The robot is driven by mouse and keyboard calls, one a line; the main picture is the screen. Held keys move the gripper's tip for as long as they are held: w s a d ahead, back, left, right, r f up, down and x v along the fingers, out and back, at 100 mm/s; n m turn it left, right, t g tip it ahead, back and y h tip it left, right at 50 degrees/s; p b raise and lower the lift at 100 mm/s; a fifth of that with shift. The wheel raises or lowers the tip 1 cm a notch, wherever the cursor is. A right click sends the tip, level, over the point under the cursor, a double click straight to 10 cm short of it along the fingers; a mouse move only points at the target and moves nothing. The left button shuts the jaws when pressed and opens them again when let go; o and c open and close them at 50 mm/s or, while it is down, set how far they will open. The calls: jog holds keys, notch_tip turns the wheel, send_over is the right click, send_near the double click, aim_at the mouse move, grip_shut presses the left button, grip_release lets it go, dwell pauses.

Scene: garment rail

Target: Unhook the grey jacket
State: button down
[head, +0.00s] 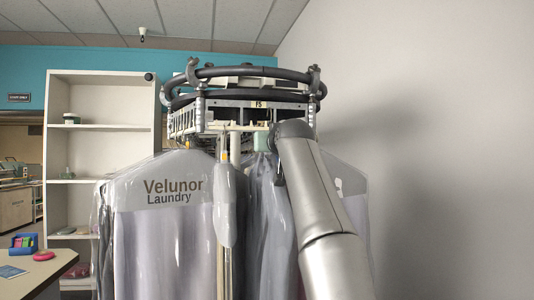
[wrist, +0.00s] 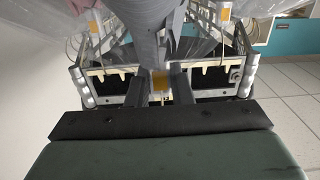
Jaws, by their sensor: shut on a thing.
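A grey garment in clear plastic, which looks like the grey jacket (head: 267,215), hangs under the rail just left of my arm in the head view. In the head view my arm covers the fingers and part of the garment. The hook's contact with the rail is hidden.
The oval garment rail (head: 245,72) with slotted holders is above. A bagged garment marked Velunor Laundry (head: 160,225) hangs at left, with other bagged clothes close by. A white shelf unit (head: 100,120) and a counter (head: 35,270) stand left. A plain wall (head: 430,150) is at right.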

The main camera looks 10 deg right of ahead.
jog(key=shift+s+d+r+b, duration=0.1)
jog(key=shift+s+b, duration=1.15)
jog(key=shift+s, duration=0.9)
jog(key=shift+s+d+b, duration=0.1)
jog(key=shift+s+b, duration=1.15)
jog(key=shift+s, duration=0.85)
jog(key=s+d+b, duration=0.1)
jog(key=s+b, duration=0.6)
jog(key=s, duration=1.8)
jog(key=shift+s, duration=0.15)
